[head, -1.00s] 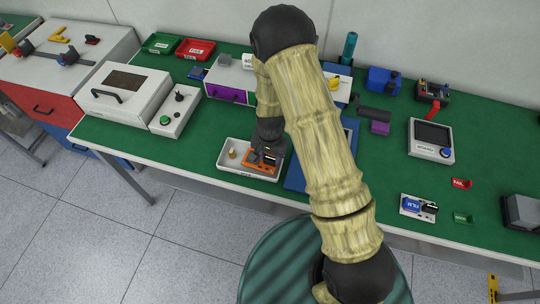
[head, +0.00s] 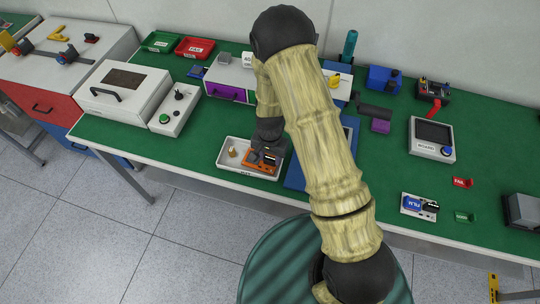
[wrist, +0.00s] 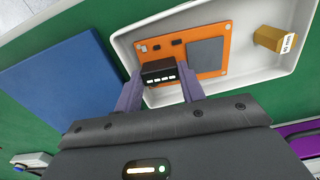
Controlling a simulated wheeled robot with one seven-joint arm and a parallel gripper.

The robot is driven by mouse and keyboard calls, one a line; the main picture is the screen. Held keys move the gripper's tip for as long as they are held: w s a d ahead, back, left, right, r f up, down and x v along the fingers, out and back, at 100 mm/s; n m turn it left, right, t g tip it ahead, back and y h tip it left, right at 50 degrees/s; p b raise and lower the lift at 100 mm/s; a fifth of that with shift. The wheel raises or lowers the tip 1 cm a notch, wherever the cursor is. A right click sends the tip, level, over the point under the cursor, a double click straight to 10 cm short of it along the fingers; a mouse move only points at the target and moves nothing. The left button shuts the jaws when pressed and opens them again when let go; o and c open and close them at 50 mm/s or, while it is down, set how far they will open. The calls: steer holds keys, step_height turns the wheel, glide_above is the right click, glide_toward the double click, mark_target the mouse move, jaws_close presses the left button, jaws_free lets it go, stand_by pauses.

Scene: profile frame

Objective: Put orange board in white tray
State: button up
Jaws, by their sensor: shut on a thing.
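The orange board (wrist: 212,42) lies inside the white tray (wrist: 268,67), with a grey square and small dark parts on its face. In the head view the orange board (head: 257,170) shows in the right part of the white tray (head: 231,168), partly hidden by my gripper (head: 268,154). In the wrist view my gripper (wrist: 161,88) is shut on the black connector block (wrist: 159,70) at the board's near edge. The board looks flat in the tray; whether it touches the floor of the tray is hard to tell.
A small brass-coloured part (wrist: 268,38) stands in the tray beside the board. A blue mat (wrist: 55,80) lies next to the tray. A white box with a handle (head: 123,94) and a control box (head: 173,112) stand to the left on the green bench.

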steer(key=shift+f, duration=0.1)
steer(key=o, duration=1.1)
step_height(320, 180, up, 17)
steer(key=shift+r+b, duration=0.2)
steer(key=shift+b, duration=0.6)
steer(key=s+d+r+n+t, duration=0.1)
steer(key=s+d+r, duration=0.1)
steer(key=s+d, duration=0.2)
steer(key=s+d+r+n, duration=0.2)
steer(key=s+d, duration=0.1)
steer(key=d, duration=0.1)
steer(key=s+d+r+n+t, duration=0.1)
steer(key=s+d+r, duration=0.1)
steer(key=s+d, duration=0.2)
steer(key=shift+s+r+n+t, duration=0.1)
steer(key=shift+s+n+t, duration=0.2)
steer(key=shift+s+n, duration=0.1)
